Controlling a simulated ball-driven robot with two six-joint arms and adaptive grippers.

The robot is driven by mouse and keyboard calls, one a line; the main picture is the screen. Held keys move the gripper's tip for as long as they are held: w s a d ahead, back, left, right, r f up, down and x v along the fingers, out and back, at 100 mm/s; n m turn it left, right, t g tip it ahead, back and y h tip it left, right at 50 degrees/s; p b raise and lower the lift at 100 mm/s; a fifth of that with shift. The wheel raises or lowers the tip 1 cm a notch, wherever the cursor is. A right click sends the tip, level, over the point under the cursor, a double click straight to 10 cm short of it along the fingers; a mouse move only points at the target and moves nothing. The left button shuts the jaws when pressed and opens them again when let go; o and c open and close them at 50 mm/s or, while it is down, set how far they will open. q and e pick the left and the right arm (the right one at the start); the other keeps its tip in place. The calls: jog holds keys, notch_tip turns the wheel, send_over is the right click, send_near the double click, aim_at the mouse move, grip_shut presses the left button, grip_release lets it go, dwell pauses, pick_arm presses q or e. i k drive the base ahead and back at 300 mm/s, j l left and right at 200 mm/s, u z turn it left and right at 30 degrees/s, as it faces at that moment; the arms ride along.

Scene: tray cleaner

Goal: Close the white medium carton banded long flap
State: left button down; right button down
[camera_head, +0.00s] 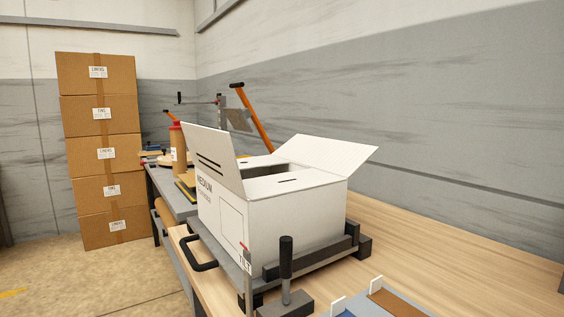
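The white medium carton (285,220) sits on a dark grey fixture (320,252) on the wooden table, with "MEDIUM" printed on its left side. Its long flap with dark bands (213,160) stands up along the left edge, leaning slightly outward. The plain long flap (335,154) on the right is open and slants up and outward. A short flap with a slot (286,182) lies folded in at the near end, and another short flap (256,161) shows at the far end. A dark opening is between them. Neither of my grippers is in view.
A black upright handle (286,256) stands before the carton, near a "TILT" label. A black loop handle (196,253) sticks out left. Stacked brown boxes (100,150) stand behind left; an orange lever (252,117) rises behind. The wooden table (430,250) is clear at right.

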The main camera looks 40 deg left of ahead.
aim_at(210, 150)
jog(key=k+u, duration=0.15)
jog(key=u, duration=0.3)
jog(key=k+j+u, duration=0.1)
jog(key=u, duration=0.35)
jog(key=k+j+u, duration=0.1)
jog(key=u, duration=0.35)
